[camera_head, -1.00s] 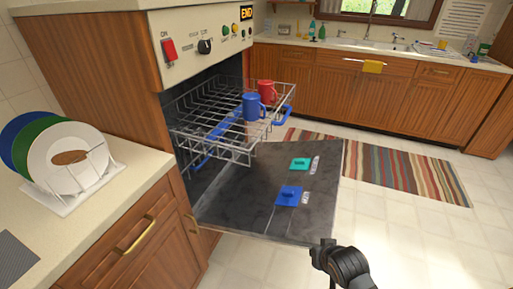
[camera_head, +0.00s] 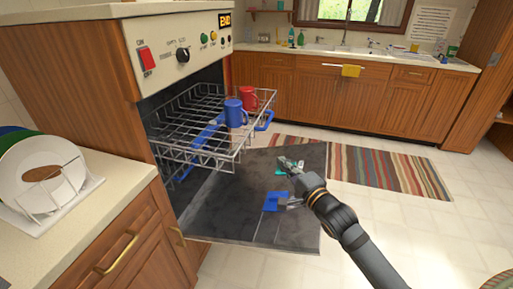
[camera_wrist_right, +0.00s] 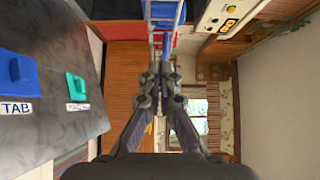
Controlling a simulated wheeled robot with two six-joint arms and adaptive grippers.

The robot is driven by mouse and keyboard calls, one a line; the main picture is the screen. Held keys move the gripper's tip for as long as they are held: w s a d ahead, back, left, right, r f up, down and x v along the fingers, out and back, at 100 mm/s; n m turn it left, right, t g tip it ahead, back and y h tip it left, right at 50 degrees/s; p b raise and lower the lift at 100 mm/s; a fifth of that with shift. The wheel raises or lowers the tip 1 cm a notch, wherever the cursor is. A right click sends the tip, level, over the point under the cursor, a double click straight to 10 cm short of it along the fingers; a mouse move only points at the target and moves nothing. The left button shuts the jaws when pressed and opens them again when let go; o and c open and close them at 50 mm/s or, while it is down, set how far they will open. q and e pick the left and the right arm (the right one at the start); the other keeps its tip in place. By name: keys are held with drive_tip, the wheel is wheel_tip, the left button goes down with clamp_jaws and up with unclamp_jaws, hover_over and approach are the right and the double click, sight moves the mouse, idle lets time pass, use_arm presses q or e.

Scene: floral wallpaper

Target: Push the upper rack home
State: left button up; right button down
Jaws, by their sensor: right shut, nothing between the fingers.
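The upper rack (camera_head: 180,153) is a grey wire rack pulled out of the dishwasher, with a blue rail along it and a blue handle (camera_head: 264,122) at its front right. A blue mug (camera_head: 234,113) and a red mug (camera_head: 248,97) stand in it. My right gripper (camera_head: 283,162) is shut and empty, above the open door (camera_head: 225,205), in front of and below the rack, apart from it in the head view. In the right wrist view its fingers (camera_wrist_right: 160,72) point toward the rack's wires, seen sideways. My left gripper is not in view.
The door carries a blue tab dispenser (camera_head: 272,201) and a teal piece, partly hidden by my gripper. A plate stand (camera_head: 60,195) with plates sits on the left counter. A striped rug (camera_head: 385,175) and clear floor lie to the right.

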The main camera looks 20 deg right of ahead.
sight(250, 140)
drive_tip(key=w+a+b, duration=0.1)
drive_tip(key=w, duration=0.2)
drive_tip(key=w+a, duration=0.2)
drive_tip(key=w, duration=0.2)
drive_tip(key=w+a+b, duration=0.1)
drive_tip(key=w, duration=0.3)
drive_tip(key=shift+a+b, duration=0.2)
drive_tip(key=shift+b, duration=0.15)
drive_tip(key=shift+w+a, duration=0.15)
drive_tip(key=shift+a, duration=0.25)
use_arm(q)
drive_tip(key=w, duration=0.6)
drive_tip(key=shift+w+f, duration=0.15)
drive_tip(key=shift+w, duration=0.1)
use_arm(e)
drive_tip(key=shift+w+a, duration=0.1)
